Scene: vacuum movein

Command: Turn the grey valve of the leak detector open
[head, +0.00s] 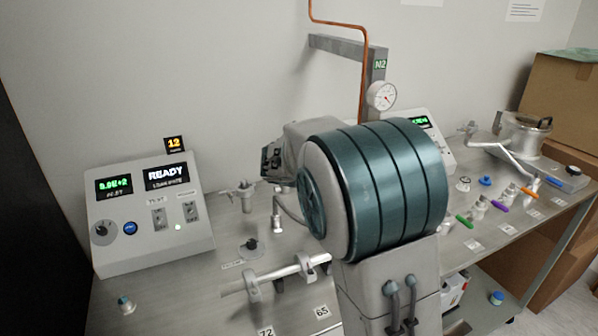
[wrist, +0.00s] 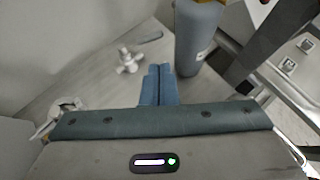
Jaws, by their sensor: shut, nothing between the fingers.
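The leak detector (head: 150,215) is a grey sloped box at the left of the bench in the head view, its screen reading READY. A grey metal valve-like fitting (head: 241,195) stands just right of it. In the wrist view a pale grey fitting with a lobed handle (wrist: 129,61) stands on the bench, left of and beyond my fingertips. I cannot tell for sure which fitting is the detector's valve. My gripper (wrist: 157,72) has its two blue fingers together, empty and apart from that fitting. In the head view my arm hides part of the bench.
Another metal fitting (wrist: 63,113) shows at the left in the wrist view. A grey-blue cylinder (wrist: 198,38) stands just right of my fingertips. A horizontal pipe (head: 270,278) lies at the bench front. A copper line (head: 364,75) and a gauge (head: 382,96) rise behind my arm.

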